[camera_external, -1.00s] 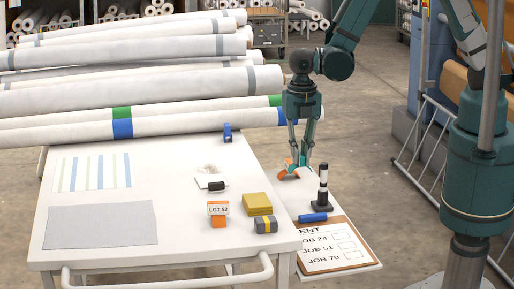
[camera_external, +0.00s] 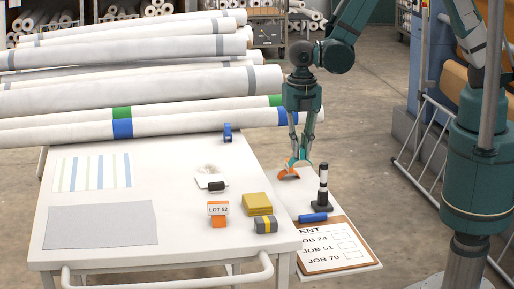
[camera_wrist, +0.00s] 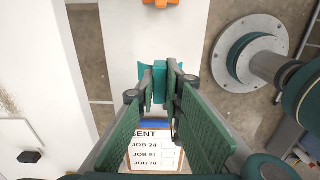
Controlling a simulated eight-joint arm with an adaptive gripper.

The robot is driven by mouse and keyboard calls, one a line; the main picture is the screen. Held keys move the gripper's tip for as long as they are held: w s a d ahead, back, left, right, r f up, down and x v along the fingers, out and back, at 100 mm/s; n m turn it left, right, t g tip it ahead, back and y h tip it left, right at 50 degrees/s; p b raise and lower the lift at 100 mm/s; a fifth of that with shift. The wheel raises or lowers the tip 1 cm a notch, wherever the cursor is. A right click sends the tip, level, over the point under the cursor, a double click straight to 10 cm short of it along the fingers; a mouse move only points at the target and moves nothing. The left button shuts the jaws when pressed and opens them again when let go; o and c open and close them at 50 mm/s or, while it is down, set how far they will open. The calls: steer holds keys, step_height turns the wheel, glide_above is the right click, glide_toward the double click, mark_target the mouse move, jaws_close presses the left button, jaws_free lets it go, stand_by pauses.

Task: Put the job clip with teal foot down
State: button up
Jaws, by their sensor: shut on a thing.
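The job clip shows as a teal block (camera_wrist: 152,72) between my fingertips in the wrist view; its teal part also shows small in the external view (camera_external: 292,163). My gripper (camera_external: 300,162) is shut on it, over the side shelf (camera_external: 290,188) right of the table. The fingertips (camera_wrist: 160,88) hide part of the clip in the wrist view. I cannot tell if its foot touches the shelf. An orange piece (camera_external: 288,174) is just below the fingertips in the external view; in the wrist view an orange piece (camera_wrist: 160,2) sits apart from them.
A black-and-white post (camera_external: 323,182), a blue cylinder (camera_external: 313,217) and a clipboard (camera_external: 335,248) are on the shelf. The table holds a LOT 52 card (camera_external: 218,209), yellow block (camera_external: 257,203) and grey block (camera_external: 266,225). Long rolls (camera_external: 150,123) lie behind.

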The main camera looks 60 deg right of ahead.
mark_target(300, 147)
steer(key=shift+r, duration=0.1)
step_height(300, 147, up, 18)
steer(key=w+a+p, duration=0.3)
steer(key=w+a, duration=0.7)
steer(key=w, duration=0.2)
steer(key=w+a+p, duration=0.2)
steer(key=w+a, duration=0.8)
steer(key=w, duration=0.3)
steer(key=shift+s+d+f, duration=0.1)
steer(key=shift+s+f, duration=0.05)
steer(key=shift+f, duration=2.35)
steer(key=shift+f+b, duration=0.5)
steer(key=shift+f, duration=2.6)
steer(key=shift+f+b, duration=0.3)
steer(key=shift+f, duration=1.55)
